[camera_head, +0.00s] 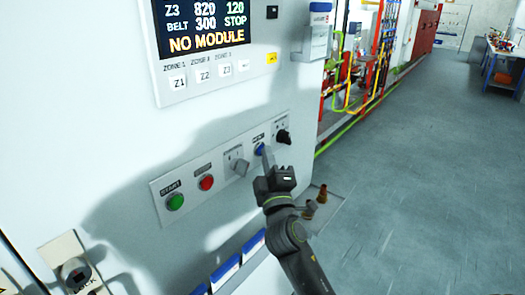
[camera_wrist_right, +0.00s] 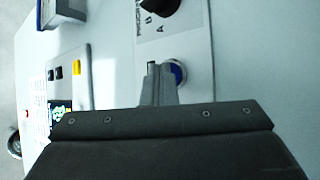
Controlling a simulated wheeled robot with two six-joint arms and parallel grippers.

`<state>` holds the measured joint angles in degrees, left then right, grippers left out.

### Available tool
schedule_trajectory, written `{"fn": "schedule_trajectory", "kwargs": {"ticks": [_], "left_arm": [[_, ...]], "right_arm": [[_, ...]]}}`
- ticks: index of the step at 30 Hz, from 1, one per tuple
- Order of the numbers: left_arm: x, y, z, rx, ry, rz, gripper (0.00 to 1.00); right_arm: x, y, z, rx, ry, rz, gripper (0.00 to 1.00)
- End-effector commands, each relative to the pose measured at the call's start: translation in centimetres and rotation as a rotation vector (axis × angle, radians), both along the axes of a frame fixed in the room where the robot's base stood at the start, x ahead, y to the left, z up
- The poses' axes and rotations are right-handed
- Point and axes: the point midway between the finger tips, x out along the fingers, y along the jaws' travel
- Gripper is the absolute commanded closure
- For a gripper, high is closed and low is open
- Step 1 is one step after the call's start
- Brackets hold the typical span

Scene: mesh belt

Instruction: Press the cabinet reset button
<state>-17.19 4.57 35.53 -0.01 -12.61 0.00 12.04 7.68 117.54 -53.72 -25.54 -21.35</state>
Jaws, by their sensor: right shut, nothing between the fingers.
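The blue reset button (camera_head: 260,149) sits on the cabinet's control strip, between a grey selector switch and a black knob. My right gripper (camera_head: 266,156) is shut and empty, with its fingertips right at the blue button. In the right wrist view, the shut fingers (camera_wrist_right: 153,72) overlap the left part of the blue button (camera_wrist_right: 178,73), which has a pale ring. I cannot tell whether the tips touch it. My left gripper is not in view.
The strip also holds a green start button (camera_head: 175,202), a red button (camera_head: 206,183), the grey selector (camera_head: 239,167) and the black knob (camera_head: 283,136). A display (camera_head: 207,27) reading "NO MODULE" is above. Open floor (camera_head: 420,170) lies to the right.

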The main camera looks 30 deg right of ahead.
Motion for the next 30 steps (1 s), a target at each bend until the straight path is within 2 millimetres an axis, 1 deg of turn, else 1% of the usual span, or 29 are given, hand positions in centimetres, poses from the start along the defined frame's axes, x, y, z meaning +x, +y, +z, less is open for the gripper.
{"fn": "schedule_trajectory", "kwargs": {"ticks": [8,18,30], "left_arm": [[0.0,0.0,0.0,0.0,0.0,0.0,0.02],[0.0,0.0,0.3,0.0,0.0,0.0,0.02],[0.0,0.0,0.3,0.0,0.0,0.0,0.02]], "right_arm": [[-0.1,0.0,0.0,0.0,0.0,0.001,1.0],[-1.5,-0.6,0.0,0.0,0.0,0.001,1.0],[-1.9,-0.8,0.0,-0.001,0.0,0.0,1.0]]}}
